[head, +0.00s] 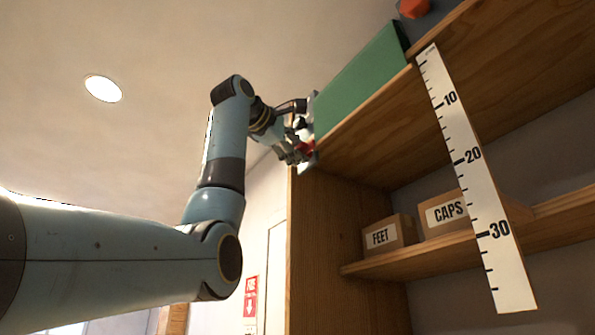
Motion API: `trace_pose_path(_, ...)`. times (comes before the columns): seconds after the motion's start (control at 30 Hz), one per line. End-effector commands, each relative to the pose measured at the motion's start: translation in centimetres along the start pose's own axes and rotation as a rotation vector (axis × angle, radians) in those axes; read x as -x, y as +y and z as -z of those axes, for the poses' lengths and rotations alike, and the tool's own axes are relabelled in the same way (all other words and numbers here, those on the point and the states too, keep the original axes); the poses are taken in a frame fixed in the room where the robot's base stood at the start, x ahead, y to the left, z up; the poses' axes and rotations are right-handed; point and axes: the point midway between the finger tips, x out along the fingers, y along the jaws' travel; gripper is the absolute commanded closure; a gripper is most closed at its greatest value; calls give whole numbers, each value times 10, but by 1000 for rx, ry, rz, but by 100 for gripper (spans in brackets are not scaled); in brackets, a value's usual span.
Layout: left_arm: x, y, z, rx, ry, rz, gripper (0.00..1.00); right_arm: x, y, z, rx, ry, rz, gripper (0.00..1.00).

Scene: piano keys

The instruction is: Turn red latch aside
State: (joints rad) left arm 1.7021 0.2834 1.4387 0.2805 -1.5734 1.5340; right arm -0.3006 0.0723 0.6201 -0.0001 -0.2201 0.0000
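A small red part (306,147), which looks like the red latch, shows at the left end of the wooden cabinet's upper board, below the near corner of a green panel (358,82). My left gripper (301,145) is up at that corner, with its fingers around or right beside the red part. The fingers cover much of the red part, and I cannot tell whether they touch it or are closed on it. My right gripper is not in view.
The wooden cabinet (345,225) fills the right side. A white ruler strip (480,185) hangs down its front. Boxes marked FEET (382,236) and CAPS (446,212) stand on the lower shelf (362,268). A red-orange object (413,8) is at the top. Left of the cabinet is open space.

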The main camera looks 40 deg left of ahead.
Motion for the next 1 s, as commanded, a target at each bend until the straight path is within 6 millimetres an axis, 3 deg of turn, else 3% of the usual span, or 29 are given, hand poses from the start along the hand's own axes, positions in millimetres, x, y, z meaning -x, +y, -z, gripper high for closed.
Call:
trace_pose_path(0.33, -6, -1, 0, 0, 0, 0, 64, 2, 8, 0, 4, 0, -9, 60)
trace_pose_path(0.6, -6, -1, 0, 0, 0, 1, 100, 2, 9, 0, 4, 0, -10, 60)
trace_pose_path(1.0, -6, -3, 0, -46, 0, -16, 100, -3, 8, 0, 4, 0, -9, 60)
